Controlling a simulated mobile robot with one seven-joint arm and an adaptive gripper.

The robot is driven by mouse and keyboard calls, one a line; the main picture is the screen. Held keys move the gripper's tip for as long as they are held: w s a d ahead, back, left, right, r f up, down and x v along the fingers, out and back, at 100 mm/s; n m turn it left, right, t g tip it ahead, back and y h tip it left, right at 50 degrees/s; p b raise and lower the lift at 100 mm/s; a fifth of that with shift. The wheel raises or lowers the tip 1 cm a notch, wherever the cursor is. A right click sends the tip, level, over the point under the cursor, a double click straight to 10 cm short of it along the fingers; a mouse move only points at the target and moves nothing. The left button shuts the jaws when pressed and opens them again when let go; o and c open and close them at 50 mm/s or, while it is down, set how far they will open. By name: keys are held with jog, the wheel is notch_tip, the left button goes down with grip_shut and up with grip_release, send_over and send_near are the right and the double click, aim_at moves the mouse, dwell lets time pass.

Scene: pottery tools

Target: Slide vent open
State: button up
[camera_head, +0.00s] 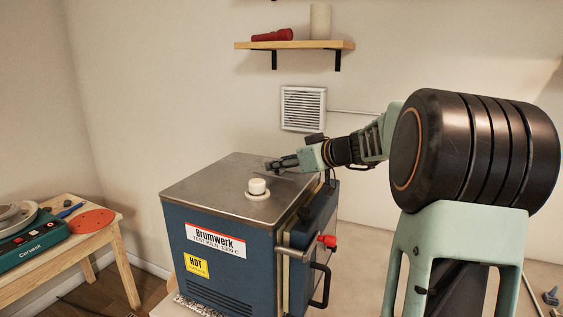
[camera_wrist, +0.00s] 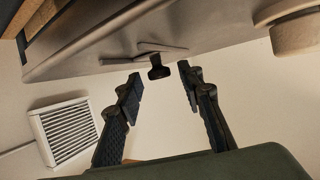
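The blue kiln (camera_head: 225,235) has a grey metal top (camera_head: 215,180) with a round white plug (camera_head: 258,187). My gripper (camera_head: 283,162) is over the far right part of that top. In the wrist view, a small black tab (camera_wrist: 159,72) stands out from the kiln top by a thin slot-like strip. It looks like the vent's slider. My gripper (camera_wrist: 160,80) is open, with one finger on each side of the tab in the picture. A gap shows on both sides and I see no contact. The white plug shows at the upper right (camera_wrist: 295,30).
A louvred white grille (camera_head: 303,108) is on the wall behind, also in the wrist view (camera_wrist: 65,131). A shelf (camera_head: 295,45) hangs above it. The kiln's red-knobbed door handle (camera_head: 327,242) sticks out at the front right. A wooden table (camera_head: 105,237) stands at left.

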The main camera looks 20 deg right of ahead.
aim_at(297, 178)
grip_shut()
dwell(0.3)
jog(key=shift+s+d+f+b, duration=0.15)
jog(key=shift+s+d+b, duration=0.25)
jog(key=shift+b, duration=0.3)
jog(key=shift+s+d+b, duration=0.7)
jog(key=shift+d+b, duration=0.1)
jog(key=shift+b, duration=0.1)
jog(key=shift+s+d+b, duration=0.3)
jog(key=shift+s+d, duration=0.1)
jog(key=shift+s, duration=0.05)
